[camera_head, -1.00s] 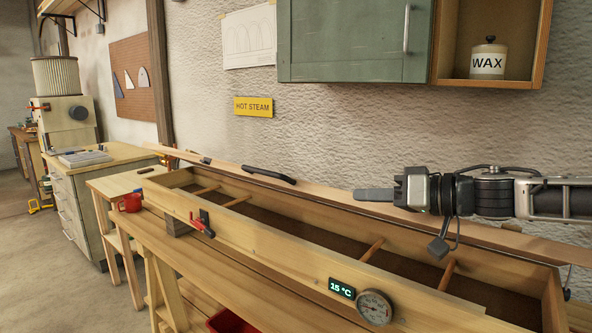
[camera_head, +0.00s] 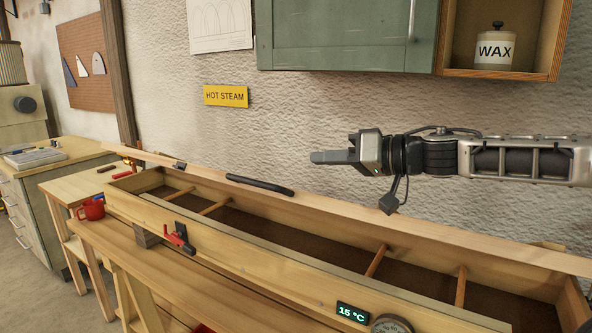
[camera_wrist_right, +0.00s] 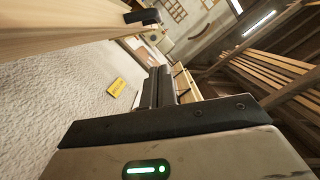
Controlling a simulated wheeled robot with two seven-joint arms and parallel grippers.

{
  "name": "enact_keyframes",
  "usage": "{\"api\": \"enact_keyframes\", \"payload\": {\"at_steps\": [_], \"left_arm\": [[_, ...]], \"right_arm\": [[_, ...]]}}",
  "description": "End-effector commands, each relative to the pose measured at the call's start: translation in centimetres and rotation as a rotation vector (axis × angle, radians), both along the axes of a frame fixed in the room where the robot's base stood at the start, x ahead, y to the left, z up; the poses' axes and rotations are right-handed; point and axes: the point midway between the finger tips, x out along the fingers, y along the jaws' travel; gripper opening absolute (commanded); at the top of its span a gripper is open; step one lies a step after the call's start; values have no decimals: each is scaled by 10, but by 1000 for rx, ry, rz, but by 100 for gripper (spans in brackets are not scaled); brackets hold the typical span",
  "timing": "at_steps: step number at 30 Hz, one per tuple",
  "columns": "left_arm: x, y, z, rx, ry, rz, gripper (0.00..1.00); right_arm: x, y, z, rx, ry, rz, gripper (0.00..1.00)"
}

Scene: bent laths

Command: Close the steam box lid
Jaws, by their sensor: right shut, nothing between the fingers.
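The steam box (camera_head: 240,250) is a long open wooden trough with several dowels across it, and its dark inside shows. The lid (camera_head: 350,216) stands raised along the back edge, near the wall. A black handle (camera_head: 260,184) sits on the lid. My right gripper (camera_head: 330,157) is shut and empty. It points left, above and behind the lid, to the right of the handle. In the right wrist view the shut fingers (camera_wrist_right: 160,86) show, with the lid's underside or face (camera_wrist_right: 60,30) at upper left. My left gripper is not in view.
A red latch (camera_head: 179,239) is on the box front, with a display (camera_head: 352,313) and a gauge (camera_head: 392,324) to the right. The green cabinet (camera_head: 345,35) hangs above my right arm.

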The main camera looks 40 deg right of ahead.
Motion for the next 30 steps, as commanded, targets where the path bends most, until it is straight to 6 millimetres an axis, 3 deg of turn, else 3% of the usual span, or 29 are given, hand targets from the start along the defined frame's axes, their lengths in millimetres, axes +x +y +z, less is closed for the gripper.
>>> {"api": "enact_keyframes", "payload": {"at_steps": [19, 24, 30], "left_arm": [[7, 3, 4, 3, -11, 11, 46], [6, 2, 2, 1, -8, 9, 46], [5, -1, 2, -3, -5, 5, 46]], "right_arm": [[41, 21, -10, -1, 3, -2, 0], [36, 34, -33, 1, 1, -1, 0], [35, 40, -43, -2, 0, -3, 0]]}}
